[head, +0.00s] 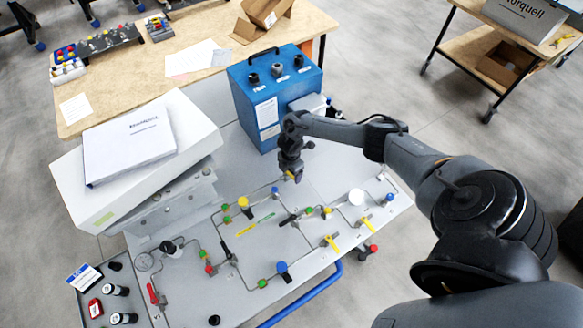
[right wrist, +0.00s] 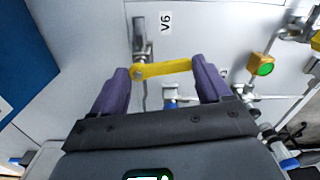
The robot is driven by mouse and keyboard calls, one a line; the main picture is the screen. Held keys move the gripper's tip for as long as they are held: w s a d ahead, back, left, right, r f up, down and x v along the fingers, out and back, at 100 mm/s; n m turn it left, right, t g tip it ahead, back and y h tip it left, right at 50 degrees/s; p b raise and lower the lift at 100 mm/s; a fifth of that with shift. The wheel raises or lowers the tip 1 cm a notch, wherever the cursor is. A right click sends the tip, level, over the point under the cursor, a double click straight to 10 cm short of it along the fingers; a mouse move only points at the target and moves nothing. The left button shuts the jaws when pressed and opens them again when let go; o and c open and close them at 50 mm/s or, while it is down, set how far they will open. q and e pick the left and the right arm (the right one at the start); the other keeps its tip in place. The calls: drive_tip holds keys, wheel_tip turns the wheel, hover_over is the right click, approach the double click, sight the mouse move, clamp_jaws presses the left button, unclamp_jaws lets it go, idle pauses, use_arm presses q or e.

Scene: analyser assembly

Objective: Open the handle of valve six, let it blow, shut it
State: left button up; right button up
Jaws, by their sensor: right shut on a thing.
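In the right wrist view the yellow handle (right wrist: 168,68) of valve six lies crosswise between the purple fingers of my right gripper (right wrist: 161,69). Its pivot end is by the left finger, at a metal pipe fitting (right wrist: 140,38). The label V6 (right wrist: 165,22) is on the panel just beyond. In the head view my right gripper (head: 291,174) points down at the panel's back, in front of the blue box, and mostly hides the valve. It is shut on the handle. My left gripper is not in view.
The grey panel (head: 330,190) carries pipes and several other valves, with yellow handles (head: 332,242) nearer the front. A blue box (head: 275,95) stands behind my gripper. A white case with a binder (head: 130,145) is at left. A green-capped fitting (right wrist: 263,66) is right of the handle.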

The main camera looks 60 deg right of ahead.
sight(290, 175)
drive_tip(key=shift+w+a+r+m+p, duration=0.15)
drive_tip(key=shift+m+p, duration=0.25)
drive_tip(key=shift+m, duration=0.7)
drive_tip(key=o, duration=1)
wheel_tip(290, 175, up, 11)
drive_tip(key=p, duration=0.1)
drive_tip(key=shift+f, duration=0.2)
